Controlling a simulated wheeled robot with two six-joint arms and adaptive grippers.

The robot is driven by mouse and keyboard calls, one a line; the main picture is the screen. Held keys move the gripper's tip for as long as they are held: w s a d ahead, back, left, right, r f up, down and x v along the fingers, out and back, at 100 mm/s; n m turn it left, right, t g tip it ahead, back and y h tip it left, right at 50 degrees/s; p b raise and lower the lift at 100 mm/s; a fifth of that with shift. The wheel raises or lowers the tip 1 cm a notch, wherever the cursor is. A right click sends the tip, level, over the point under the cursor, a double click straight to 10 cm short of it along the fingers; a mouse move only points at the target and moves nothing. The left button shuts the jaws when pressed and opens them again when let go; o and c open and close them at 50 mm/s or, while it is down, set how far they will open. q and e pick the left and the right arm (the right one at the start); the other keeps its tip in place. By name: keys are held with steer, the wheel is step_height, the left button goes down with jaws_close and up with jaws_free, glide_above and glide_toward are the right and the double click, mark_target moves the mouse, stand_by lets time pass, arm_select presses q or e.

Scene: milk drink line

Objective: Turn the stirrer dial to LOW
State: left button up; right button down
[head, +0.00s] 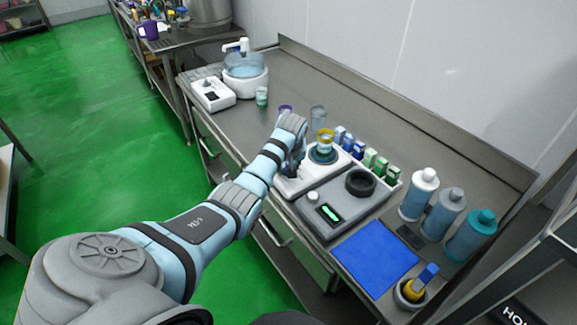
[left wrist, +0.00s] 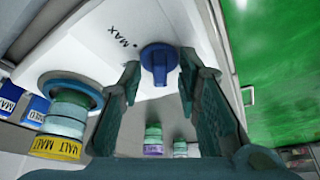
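The stirrer (head: 338,165) is a white box on the steel counter, with a round dark blue pad holding a cup (head: 325,140) with a yellow band. In the left wrist view its blue dial (left wrist: 159,62) shows, with a raised grip bar; a MAX mark (left wrist: 125,38) is printed to its upper left. The cup (left wrist: 62,125) reads MALT there. My left gripper (left wrist: 159,72) is open, its fingers on either side of the dial with gaps visible. In the head view my left gripper (head: 292,168) hides the dial. No LOW mark is readable. My right gripper is not in view.
Small labelled cartons (head: 370,157), several bottles (head: 445,213), a blue mat (head: 375,257) and a water-bath unit (head: 245,82) stand around.

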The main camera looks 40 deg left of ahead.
arm_select(q)
jaws_close()
steer(key=shift+s, duration=0.1)
steer(key=m+p, duration=0.1)
steer(key=m+h+p, duration=0.1)
steer(key=p, duration=0.1)
steer(key=shift+s+r+m, duration=0.1)
steer(key=shift+r+m, duration=0.1)
steer(key=shift+m, duration=0.1)
steer(key=m+h+p, duration=0.1)
steer(key=m+p, duration=0.1)
steer(key=shift+a+f+m+t, duration=0.1)
steer(key=shift+f+m+t, duration=0.05)
steer(key=shift+m+t, duration=0.2)
steer(key=shift+a+f+m+h, duration=0.15)
steer(key=shift+m+h, duration=0.35)
steer(key=shift+m, duration=0.75)
steer(key=shift+m+h+b, duration=0.7)
steer(key=shift+m+b, duration=0.7)
steer(key=shift+m, duration=0.5)
